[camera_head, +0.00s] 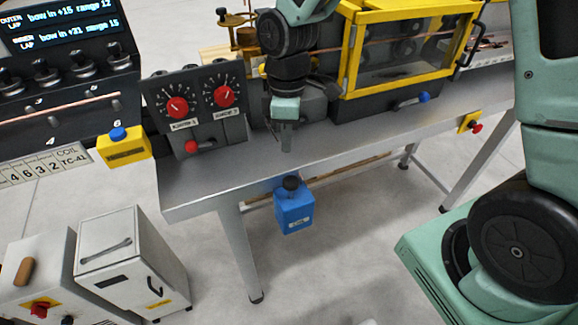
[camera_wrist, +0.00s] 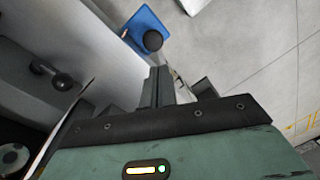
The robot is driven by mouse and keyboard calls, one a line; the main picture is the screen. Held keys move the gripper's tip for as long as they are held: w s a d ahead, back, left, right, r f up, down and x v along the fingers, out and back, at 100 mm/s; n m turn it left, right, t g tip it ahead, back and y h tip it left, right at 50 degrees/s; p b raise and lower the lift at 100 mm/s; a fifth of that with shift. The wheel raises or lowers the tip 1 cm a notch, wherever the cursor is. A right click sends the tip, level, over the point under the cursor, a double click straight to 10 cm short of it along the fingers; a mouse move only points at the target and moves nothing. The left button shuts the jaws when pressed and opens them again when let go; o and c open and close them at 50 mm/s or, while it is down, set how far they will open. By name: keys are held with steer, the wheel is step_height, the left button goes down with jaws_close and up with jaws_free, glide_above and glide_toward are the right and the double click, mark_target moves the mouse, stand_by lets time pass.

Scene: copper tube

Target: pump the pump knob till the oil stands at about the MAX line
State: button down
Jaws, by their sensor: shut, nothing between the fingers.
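The black pump knob (camera_head: 291,183) stands on top of a blue box (camera_head: 294,211) mounted at the front edge of the bench, below its top. The knob also shows in the wrist view (camera_wrist: 153,40), with part of the blue box (camera_wrist: 149,20) beyond it. A small pale label or window sits on the box's front, too small to read. I cannot make out an oil level or a MAX line. My gripper (camera_head: 286,142) points down over the bench top, shut and empty, a little above the knob and apart from it. Its shut fingers (camera_wrist: 160,84) point toward the knob in the wrist view.
A grey bench (camera_head: 200,185) carries a panel with two red dials (camera_head: 200,100) left of my gripper and a yellow-framed enclosure (camera_head: 400,50) on the right. A yellow box with a blue button (camera_head: 124,146) stands left. The floor in front is open near the blue box.

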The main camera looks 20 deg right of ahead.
mark_target(290, 179)
steer(key=m+p, duration=0.1)
steer(key=m, duration=0.2)
steer(key=f+m+p, duration=0.1)
steer(key=m, duration=0.3)
steer(key=f+m+p, duration=0.1)
steer(key=m+p, duration=0.1)
steer(key=m, duration=0.2)
steer(key=shift+w+d+f+h, duration=0.1)
steer(key=shift+w+d+h, duration=0.1)
steer(key=shift+w+h, duration=0.2)
steer(key=shift+s+f, duration=0.1)
steer(key=f+b, duration=0.6)
steer(key=shift+s+f, duration=0.35)
steer(key=shift+f, duration=0.05)
